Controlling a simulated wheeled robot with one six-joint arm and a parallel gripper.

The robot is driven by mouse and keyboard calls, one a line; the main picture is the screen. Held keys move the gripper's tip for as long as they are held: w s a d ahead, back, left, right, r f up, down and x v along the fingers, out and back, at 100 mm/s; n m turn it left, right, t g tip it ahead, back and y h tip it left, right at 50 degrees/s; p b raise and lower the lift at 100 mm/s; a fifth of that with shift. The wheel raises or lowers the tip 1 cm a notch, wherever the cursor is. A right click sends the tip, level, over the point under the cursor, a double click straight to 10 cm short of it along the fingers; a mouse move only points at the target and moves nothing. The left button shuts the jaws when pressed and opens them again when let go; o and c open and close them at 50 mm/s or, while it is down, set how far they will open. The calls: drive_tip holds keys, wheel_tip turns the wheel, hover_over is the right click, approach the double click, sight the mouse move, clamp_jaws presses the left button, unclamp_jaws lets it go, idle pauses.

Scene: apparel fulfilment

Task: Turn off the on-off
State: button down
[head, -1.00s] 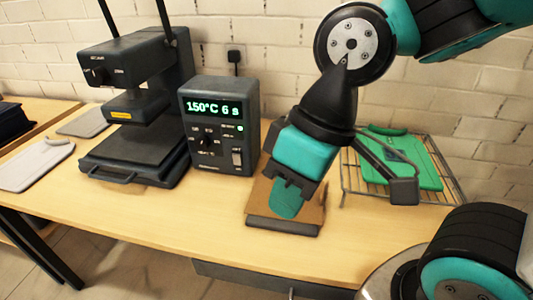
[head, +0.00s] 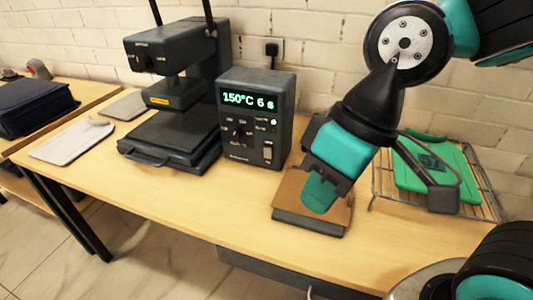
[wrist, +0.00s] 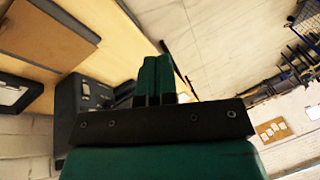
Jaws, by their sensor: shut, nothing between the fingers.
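The dark grey control box (head: 256,120) stands on the table in the middle of the head view. Its green display reads 150°C 6 s, and a small green light glows below it. A pale rocker switch, likely the on-off (head: 267,152), is low on the right of its front; its exact tilt is too small to tell. My gripper (head: 320,197) is right of the box, apart from it, over a brown board. Its green fingers are together and empty, as the wrist view (wrist: 157,78) also shows. The box (wrist: 70,112) is at the left there.
A heat press (head: 175,100) stands left of the box. The brown board on a dark base (head: 313,222) lies under my gripper. A green garment (head: 420,170) lies on a wire rack (head: 490,205) at the right. Bare table (head: 200,195) is in front of the box.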

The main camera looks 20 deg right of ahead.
sight(267, 153)
drive_tip(key=w+f+t+h+p, duration=0.1)
drive_tip(key=w+f+p, duration=0.3)
drive_tip(key=w, duration=0.4)
drive_tip(key=w+d+f+n+t+h+p, duration=0.1)
drive_tip(key=w+f+t+p, duration=0.3)
drive_tip(key=w, duration=0.4)
drive_tip(key=w+f+n+t+h+p, duration=0.1)
drive_tip(key=w+f+p, duration=0.3)
drive_tip(key=w, duration=0.4)
drive_tip(key=shift+d+f+t+h+p, duration=0.2)
drive_tip(key=shift+f+t+h+p, duration=0.1)
drive_tip(key=shift+t+h+p, duration=0.4)
drive_tip(key=shift+w+f, duration=0.1)
drive_tip(key=shift+w, duration=0.1)
drive_tip(key=shift+w+d+f+p, duration=0.35)
drive_tip(key=shift+w+f+p, duration=0.5)
drive_tip(key=shift+w+f, duration=0.55)
drive_tip(key=shift+w+d+f+p, duration=0.4)
drive_tip(key=shift+w+f+p, duration=0.5)
drive_tip(key=shift+w, duration=0.8)
drive_tip(key=shift+w+d+f+p, duration=0.35)
drive_tip(key=shift+w+f+p, duration=0.4)
drive_tip(key=shift+w+f, duration=0.65)
